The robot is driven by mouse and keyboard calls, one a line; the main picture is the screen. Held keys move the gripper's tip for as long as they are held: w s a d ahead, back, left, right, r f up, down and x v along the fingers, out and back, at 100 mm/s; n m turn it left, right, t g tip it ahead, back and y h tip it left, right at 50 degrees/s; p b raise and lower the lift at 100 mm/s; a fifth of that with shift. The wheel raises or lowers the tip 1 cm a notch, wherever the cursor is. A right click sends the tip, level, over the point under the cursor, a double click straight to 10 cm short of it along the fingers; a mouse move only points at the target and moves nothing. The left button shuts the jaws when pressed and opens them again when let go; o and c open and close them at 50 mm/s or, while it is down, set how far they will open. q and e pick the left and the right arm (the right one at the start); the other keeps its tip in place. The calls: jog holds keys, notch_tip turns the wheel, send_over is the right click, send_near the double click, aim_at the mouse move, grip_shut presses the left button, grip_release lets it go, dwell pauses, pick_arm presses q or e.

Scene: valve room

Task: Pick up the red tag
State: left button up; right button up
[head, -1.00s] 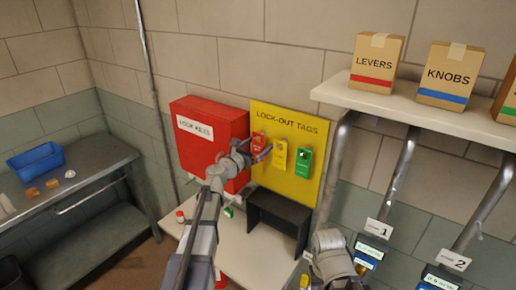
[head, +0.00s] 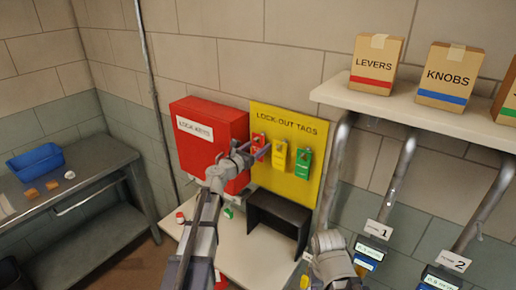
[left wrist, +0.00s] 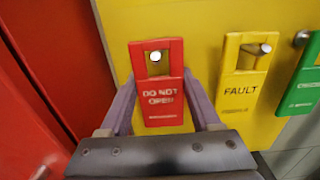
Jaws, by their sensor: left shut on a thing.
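The red tag (left wrist: 160,85), marked DO NOT OPEN, hangs on a peg of the yellow LOCK-OUT TAGS board (head: 283,187). The peg shows through the hole near its top in the left wrist view. The red tag also shows in the head view (head: 258,140), partly covered by my gripper. My left gripper (left wrist: 163,98) is shut on the red tag, one finger at each side edge. It also shows in the head view (head: 262,152) in front of the board. My right gripper cannot be made out; only a grey part of that arm shows at the bottom.
A yellow FAULT tag (left wrist: 243,75) and a green tag (left wrist: 303,85) hang to the right of the red one. A red lock box (head: 210,140) stands close on the left. A black open stand (head: 278,222) is below the board. A shelf (head: 430,118) with boxes is at right.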

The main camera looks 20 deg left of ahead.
pick_arm(q)
jog(key=shift+r+p, duration=0.4)
jog(key=shift+r, duration=0.05)
jog(key=shift+r+p, duration=0.4)
jog(key=v, duration=1.8)
notch_tip(320, 180, down, 5)
jog(key=b, duration=0.4)
jog(key=shift+r+b, duration=0.1)
jog(key=shift+b, duration=0.3)
jog(key=shift+s, duration=0.15)
